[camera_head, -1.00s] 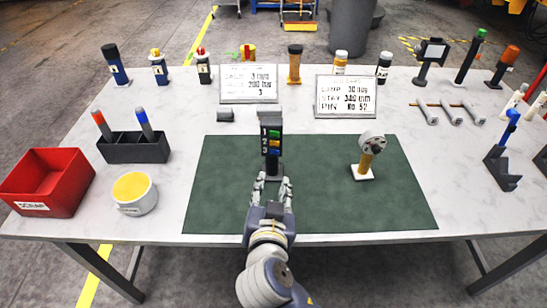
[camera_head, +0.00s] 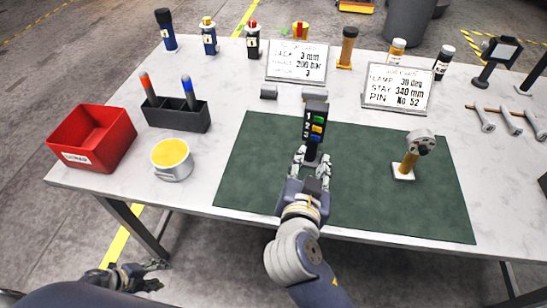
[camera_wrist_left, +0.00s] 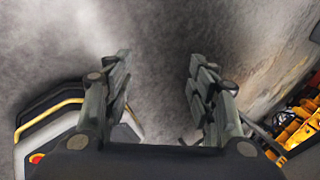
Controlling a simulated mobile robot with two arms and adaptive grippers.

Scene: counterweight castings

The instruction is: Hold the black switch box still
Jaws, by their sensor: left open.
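The black switch box (camera_head: 314,124) stands upright on the green mat (camera_head: 262,165), its face showing numbers and green, yellow and blue switches. My right gripper (camera_head: 312,168) is low in front of it, its fingers apart on either side of the box's lower part. Whether they touch it is too small to tell. My left gripper (camera_head: 152,277) is low at the left, off the table and beyond its front edge. In the left wrist view the left gripper (camera_wrist_left: 160,90) is open and empty over grey floor.
On the mat, right of the box, a gauge on a wooden handle (camera_head: 413,155) stands on a white base. A red bin (camera_head: 92,138), a yellow-topped tin (camera_head: 172,160) and a black holder (camera_head: 178,115) stand at the left. Two cards (camera_head: 297,62) (camera_head: 398,88) stand behind.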

